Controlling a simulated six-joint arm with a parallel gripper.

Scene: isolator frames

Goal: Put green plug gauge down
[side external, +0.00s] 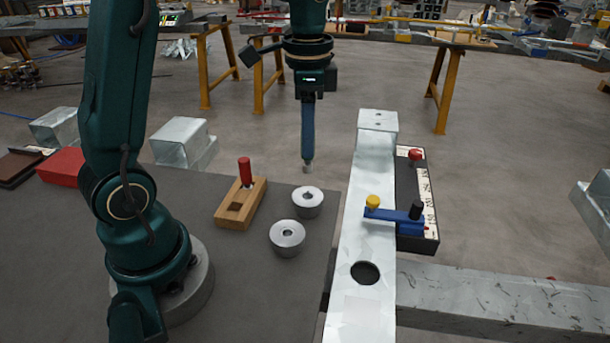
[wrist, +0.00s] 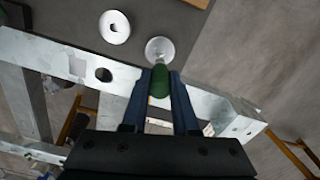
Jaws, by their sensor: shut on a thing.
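My gripper (side external: 308,156) points down and is shut on the green plug gauge (wrist: 160,82), whose green handle sits between the fingers in the wrist view. In the side view only the gauge's grey tip (side external: 308,168) shows below the fingers, in the air above the far steel ring (side external: 308,196). That ring also shows just beyond the gauge in the wrist view (wrist: 160,44). A wooden block (side external: 234,218) stands left of the rings. It holds an upright red-handled gauge (side external: 245,170) at its far end, and a dark square opening shows nearer the front.
A second steel ring (side external: 287,236) stands nearer the front. Metal blocks (side external: 182,140) and a red box (side external: 62,163) lie left.

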